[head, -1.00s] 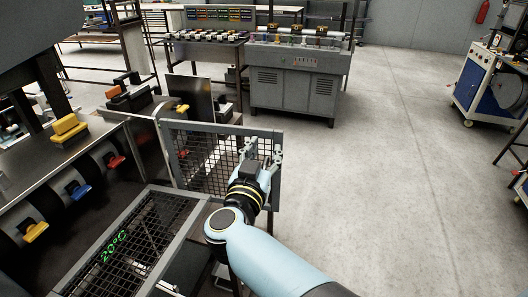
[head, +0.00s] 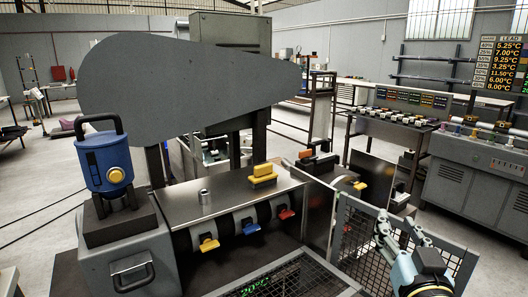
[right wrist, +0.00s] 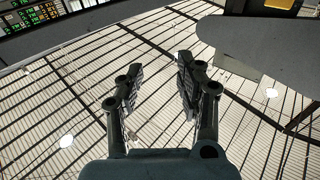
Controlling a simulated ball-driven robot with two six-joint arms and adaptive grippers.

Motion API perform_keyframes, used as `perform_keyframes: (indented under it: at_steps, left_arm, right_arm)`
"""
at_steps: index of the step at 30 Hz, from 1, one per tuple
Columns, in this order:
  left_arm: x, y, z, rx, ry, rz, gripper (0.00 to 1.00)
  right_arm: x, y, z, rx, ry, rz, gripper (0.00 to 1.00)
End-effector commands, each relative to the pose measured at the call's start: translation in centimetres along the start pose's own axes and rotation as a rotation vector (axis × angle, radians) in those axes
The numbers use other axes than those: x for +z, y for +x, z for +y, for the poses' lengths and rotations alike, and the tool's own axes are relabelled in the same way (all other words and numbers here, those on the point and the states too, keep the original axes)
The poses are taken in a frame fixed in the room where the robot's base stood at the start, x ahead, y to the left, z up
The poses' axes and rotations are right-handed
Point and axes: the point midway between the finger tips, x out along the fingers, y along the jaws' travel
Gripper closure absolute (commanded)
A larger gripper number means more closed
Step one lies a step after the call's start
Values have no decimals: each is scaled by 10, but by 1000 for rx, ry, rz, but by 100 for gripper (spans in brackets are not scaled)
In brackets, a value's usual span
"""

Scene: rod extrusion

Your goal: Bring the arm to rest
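My right arm comes in at the lower right corner of the head view. Its gripper (head: 400,228) is raised in front of the mesh guard panel (head: 352,238), with its fingers pointing up. In the right wrist view the gripper (right wrist: 160,68) has its two fingers apart, with nothing between them. My left arm and gripper are not in view.
The extrusion machine has a big grey cover (head: 190,85), a blue canister (head: 103,160) at its left, and yellow (head: 209,243), blue (head: 250,227) and red (head: 286,213) levers along its front. A small metal cylinder (head: 205,197) stands on top. A mesh grate (head: 310,275) lies low in front.

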Motion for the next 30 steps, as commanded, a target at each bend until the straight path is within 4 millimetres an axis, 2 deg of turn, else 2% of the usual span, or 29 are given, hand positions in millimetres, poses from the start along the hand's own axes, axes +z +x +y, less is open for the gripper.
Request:
perform_keyframes:
  at_steps: [1, 4, 6, 8, 12, 16, 26, 30]
  left_arm:
    - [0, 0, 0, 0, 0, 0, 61]
    - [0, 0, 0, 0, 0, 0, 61]
    - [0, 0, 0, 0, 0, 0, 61]
    - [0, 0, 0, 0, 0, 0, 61]
    - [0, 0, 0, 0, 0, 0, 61]
    - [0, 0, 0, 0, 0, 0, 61]
    - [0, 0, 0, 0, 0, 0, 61]
    - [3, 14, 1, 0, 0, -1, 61]
  right_arm:
    - [-1, -11, -17, -123, -14, -53, 64]
    - [10, -41, -44, -332, -50, -225, 64]
    - [24, -70, -51, -428, -87, -383, 64]
    - [35, -96, -48, -472, -118, -523, 64]
    - [52, -147, -26, -468, -176, -797, 64]
    - [57, -183, -1, -406, -214, -984, 64]
    - [43, -261, 66, -146, -268, -1323, 64]
    - [93, -258, 70, -136, -265, -1348, 64]
